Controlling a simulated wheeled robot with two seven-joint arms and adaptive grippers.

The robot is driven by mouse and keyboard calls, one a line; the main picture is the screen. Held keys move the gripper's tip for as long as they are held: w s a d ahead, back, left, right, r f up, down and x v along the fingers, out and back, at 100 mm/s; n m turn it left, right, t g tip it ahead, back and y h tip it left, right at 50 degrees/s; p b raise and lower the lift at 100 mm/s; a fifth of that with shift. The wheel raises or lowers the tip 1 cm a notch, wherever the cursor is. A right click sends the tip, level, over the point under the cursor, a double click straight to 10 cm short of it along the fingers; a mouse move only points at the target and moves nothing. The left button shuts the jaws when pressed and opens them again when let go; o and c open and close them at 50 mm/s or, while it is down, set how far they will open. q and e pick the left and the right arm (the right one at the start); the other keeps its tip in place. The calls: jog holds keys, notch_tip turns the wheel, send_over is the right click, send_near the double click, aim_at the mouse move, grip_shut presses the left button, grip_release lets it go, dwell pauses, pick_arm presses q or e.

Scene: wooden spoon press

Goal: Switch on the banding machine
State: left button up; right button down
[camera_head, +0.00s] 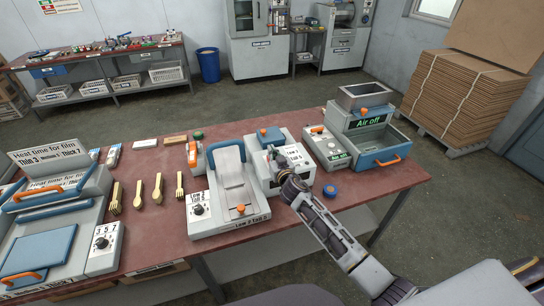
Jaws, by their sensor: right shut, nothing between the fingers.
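A pale grey machine with a blue block on top (264,136) stands right of the table's middle; its small front label is too small to read, so I cannot confirm that it is the banding machine. My right gripper (273,156) is shut and empty at this machine's front face. Its fingers cover part of that face, and I cannot tell whether they touch it. A switch there may be hidden behind them. Just left stands a grey machine (230,190) with a sloped plate, an orange knob, a dial and a "Low 2 Tall 3" label. My left gripper is not in view.
A blue-and-grey station (364,125) reading "Air off" stands right, with a small control box (327,146) beside it. A blue roll (330,191) lies near my right arm. Wooden utensils (158,188) and a film press (45,240) are left. The red table (165,225) has bare front space.

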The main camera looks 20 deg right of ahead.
jog(key=shift+w+f, duration=0.15)
jog(key=shift+f, duration=0.65)
jog(key=shift+f, duration=0.1)
